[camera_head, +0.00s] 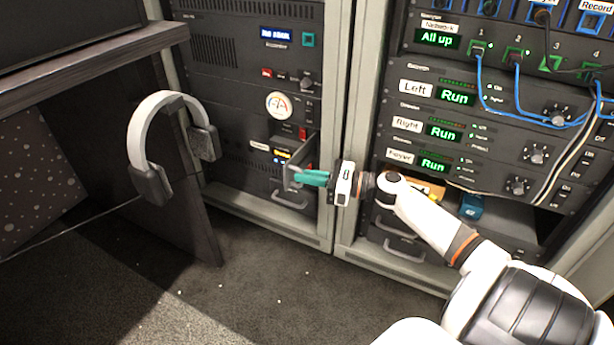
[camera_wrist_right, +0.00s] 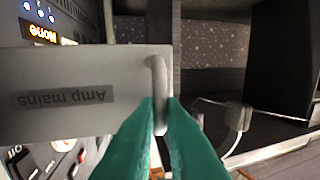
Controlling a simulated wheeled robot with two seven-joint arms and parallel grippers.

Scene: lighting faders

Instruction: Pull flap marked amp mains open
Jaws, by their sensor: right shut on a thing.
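The flap (camera_head: 303,150) stands out from the left rack at an angle, partly open. In the right wrist view it is a grey plate (camera_wrist_right: 95,75) with the label "Amp mains" (camera_wrist_right: 64,97), seen upside down, and a pale bar handle (camera_wrist_right: 158,70) along its edge. My right gripper (camera_head: 300,177) has green fingers, which also show in the right wrist view (camera_wrist_right: 161,102). They are shut on the flap's handle. My left gripper is not in view.
The left rack (camera_head: 235,90) carries a dial (camera_head: 279,105) and switches just above the flap. White headphones (camera_head: 150,125) hang at the desk's side, left of the flap. The right rack (camera_head: 450,60) has blue cables. Carpeted floor (camera_head: 260,280) lies clear in front.

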